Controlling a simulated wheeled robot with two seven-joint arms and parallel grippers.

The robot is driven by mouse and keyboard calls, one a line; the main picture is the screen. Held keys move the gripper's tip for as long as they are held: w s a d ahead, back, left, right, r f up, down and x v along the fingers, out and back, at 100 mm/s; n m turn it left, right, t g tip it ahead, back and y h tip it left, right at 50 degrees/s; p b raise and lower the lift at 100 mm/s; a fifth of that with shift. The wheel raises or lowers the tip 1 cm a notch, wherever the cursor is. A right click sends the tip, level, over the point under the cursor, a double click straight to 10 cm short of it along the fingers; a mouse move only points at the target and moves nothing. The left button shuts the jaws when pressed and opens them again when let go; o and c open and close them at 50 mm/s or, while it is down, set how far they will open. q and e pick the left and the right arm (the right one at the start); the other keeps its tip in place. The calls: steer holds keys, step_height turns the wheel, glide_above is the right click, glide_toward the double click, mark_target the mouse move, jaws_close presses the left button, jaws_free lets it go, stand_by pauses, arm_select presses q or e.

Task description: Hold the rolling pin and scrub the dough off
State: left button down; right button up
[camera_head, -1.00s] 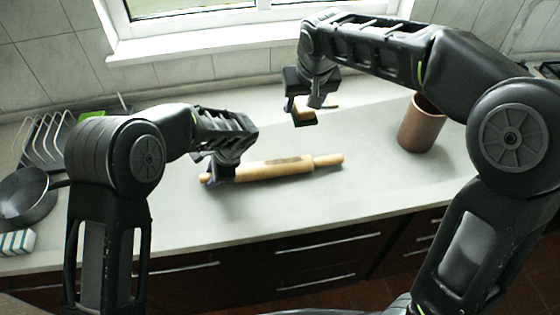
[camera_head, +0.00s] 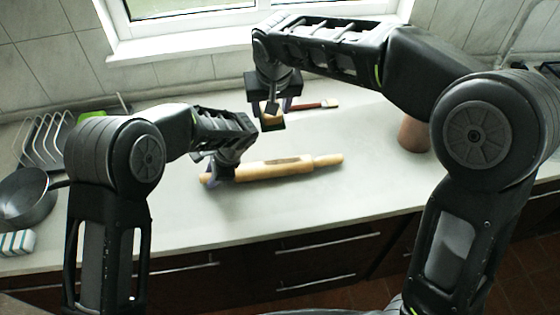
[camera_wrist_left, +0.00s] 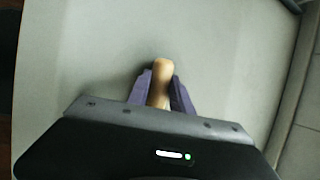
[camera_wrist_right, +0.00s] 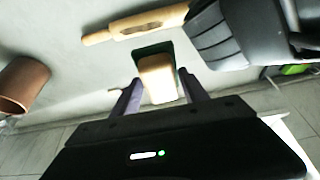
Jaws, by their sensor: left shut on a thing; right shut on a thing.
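The wooden rolling pin (camera_head: 300,166) lies lengthwise over the counter, with a brownish dough patch (camera_head: 284,160) near its middle. My left gripper (camera_head: 221,174) is shut around its left handle; the handle end (camera_wrist_left: 162,68) shows between the fingers in the left wrist view. I cannot tell whether the pin touches the counter. My right gripper (camera_head: 273,106) is shut on a scrubber (camera_wrist_right: 157,76) with a pale wooden block and dark green base. It is held behind and above the pin, apart from it. The pin (camera_wrist_right: 150,22) also shows in the right wrist view.
A copper-coloured pot (camera_head: 413,134) stands at the right, partly behind my right arm. A brush with a reddish handle (camera_head: 312,105) lies behind the pin. The front counter is clear.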

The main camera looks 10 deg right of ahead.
steer(key=shift+a, duration=1.2)
